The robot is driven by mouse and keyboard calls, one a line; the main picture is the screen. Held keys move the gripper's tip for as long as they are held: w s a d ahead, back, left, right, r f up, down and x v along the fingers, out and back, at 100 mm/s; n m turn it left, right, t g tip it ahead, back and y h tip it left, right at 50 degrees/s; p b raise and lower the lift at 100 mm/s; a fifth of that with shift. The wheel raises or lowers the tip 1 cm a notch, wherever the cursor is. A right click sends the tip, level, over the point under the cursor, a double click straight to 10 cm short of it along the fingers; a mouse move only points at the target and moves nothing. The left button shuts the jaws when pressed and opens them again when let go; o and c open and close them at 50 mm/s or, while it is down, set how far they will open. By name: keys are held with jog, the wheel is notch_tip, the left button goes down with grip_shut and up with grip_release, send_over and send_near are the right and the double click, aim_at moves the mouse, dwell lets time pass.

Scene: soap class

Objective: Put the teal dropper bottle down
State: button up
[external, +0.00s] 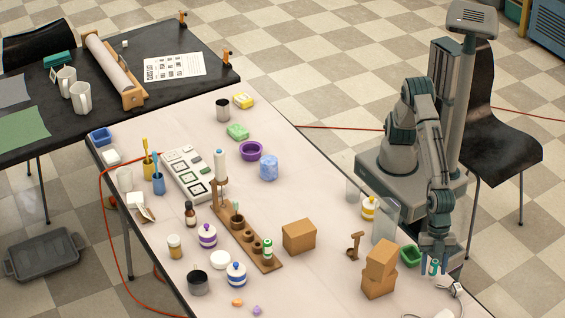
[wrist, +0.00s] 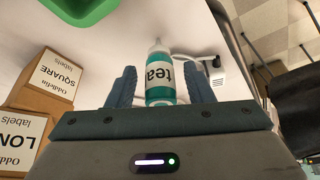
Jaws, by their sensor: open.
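The teal dropper bottle (wrist: 160,82) has a clear tip and a white label reading "tea". In the wrist view it is between the two blue-grey fingers of my gripper (wrist: 163,74), with a gap on either side. The fingers are apart and not closed on it. In the external view the bottle (external: 434,268) looks upright at the table's right edge, directly under my gripper (external: 437,256). Its base is hidden in the wrist view, and I cannot clearly see its contact with the table.
A green bin (external: 411,255) and stacked cardboard label boxes (external: 379,284) stand close left of the bottle. A white plug-like device with a cable (external: 456,289) lies to its right. A wooden rack (external: 228,222) and jars are farther left. The table's right edge is near.

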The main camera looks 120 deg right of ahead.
jog(key=v, duration=1.1)
jog(key=shift+d+r+p, duration=0.15)
jog(key=shift+r+p, duration=0.1)
jog(key=shift+p, duration=0.05)
jog(key=shift+s, duration=0.1)
jog(key=w+d+r+m+h, duration=0.1)
jog(key=w+d+m, duration=0.25)
jog(key=d, duration=1.35)
jog(key=w+d+r+m+h, duration=0.1)
jog(key=w+d+m+h, duration=0.2)
jog(key=d, duration=1.3)
jog(key=s+d+f+m, duration=0.1)
jog(key=s+d+m, duration=0.1)
jog(key=s+d, duration=0.3)
jog(key=s+d+f+m, duration=0.2)
jog(key=s+d, duration=0.3)
jog(key=d, duration=0.7)
jog(key=shift+s+d+m+y, duration=0.3)
jog(key=shift+s+m, duration=0.05)
